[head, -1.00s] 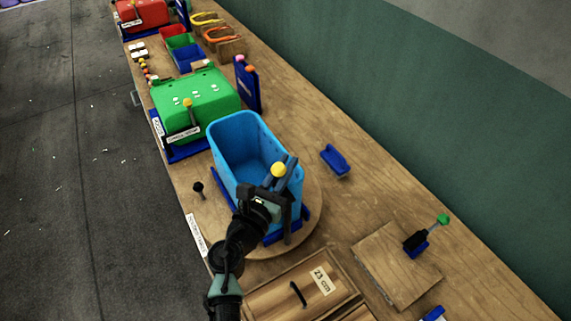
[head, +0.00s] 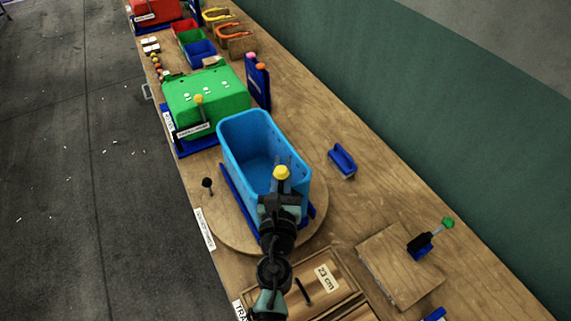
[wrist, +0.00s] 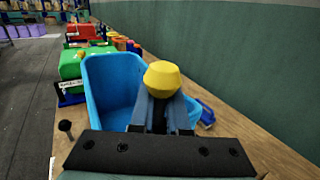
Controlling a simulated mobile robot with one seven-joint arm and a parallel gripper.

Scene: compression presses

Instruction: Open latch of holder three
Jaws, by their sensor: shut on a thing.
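A blue bin (head: 245,150) stands in a dark blue holder (head: 236,196) on a round wooden plate (head: 230,235). A yellow knob (head: 281,172) sits at the bin's near end. My gripper (head: 281,187) is at this end, just below the knob. In the wrist view the yellow knob (wrist: 163,79) stands between and above the fingertips of my gripper (wrist: 163,103), which is shut on the latch part under it. The fingers and my arm hide the latch's lower part and much of the holder's near side. I cannot tell the latch's exact position.
A black-knobbed lever (head: 207,184) stands left of the bin. A green press (head: 205,103) is beyond it. A blue-handled brush (head: 342,160) lies to the right. A wooden box marked 23 cm (head: 318,285) and a board with a green-knobbed lever (head: 432,234) are nearer.

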